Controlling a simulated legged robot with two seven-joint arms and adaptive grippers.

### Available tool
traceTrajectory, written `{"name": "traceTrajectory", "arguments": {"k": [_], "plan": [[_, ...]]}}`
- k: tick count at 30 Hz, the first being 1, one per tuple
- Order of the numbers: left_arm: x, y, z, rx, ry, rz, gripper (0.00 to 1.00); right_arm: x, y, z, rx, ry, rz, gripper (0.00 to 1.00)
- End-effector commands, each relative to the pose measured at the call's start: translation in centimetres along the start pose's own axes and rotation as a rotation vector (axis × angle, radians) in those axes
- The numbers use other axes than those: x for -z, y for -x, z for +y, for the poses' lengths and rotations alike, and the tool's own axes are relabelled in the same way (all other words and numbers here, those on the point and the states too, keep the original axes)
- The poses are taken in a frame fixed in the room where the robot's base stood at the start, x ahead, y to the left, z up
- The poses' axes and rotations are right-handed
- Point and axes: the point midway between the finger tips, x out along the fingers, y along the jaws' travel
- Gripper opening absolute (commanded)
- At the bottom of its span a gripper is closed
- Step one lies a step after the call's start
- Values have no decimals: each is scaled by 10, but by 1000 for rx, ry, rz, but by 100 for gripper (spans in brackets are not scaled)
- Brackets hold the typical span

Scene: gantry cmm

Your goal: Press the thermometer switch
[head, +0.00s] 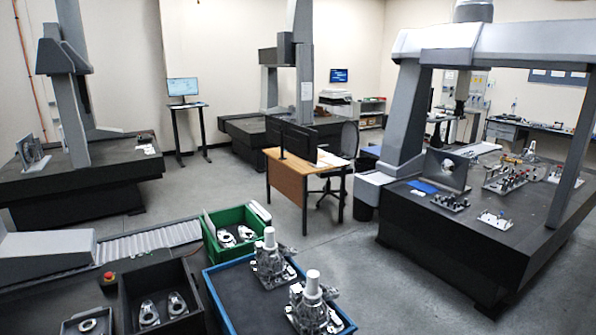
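I cannot pick out a thermometer or its switch in the head view; if it is here, it is hidden or too small to tell. A red button (108,276) sits on the dark bench at the lower left. Neither of my grippers is in view.
A blue-edged tray (217,300) holds metal castings (272,266). A green bin (213,246) and black bins (125,312) hold parts. A dark measuring table (470,238) stands right, a wooden desk (287,170) mid-room. Grey floor (345,245) between them is clear.

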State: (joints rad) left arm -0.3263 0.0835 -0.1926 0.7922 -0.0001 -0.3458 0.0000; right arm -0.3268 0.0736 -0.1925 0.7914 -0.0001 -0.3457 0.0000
Motion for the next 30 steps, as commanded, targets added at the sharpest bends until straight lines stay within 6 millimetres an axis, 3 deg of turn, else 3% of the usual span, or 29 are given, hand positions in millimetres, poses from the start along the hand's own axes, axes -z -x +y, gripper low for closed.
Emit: {"name": "traceTrajectory", "arguments": {"k": [2, 16, 30], "plan": [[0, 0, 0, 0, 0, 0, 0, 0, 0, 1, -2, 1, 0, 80], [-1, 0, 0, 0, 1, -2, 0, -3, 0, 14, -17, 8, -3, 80], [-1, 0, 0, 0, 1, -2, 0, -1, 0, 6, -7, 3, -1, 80]]}}
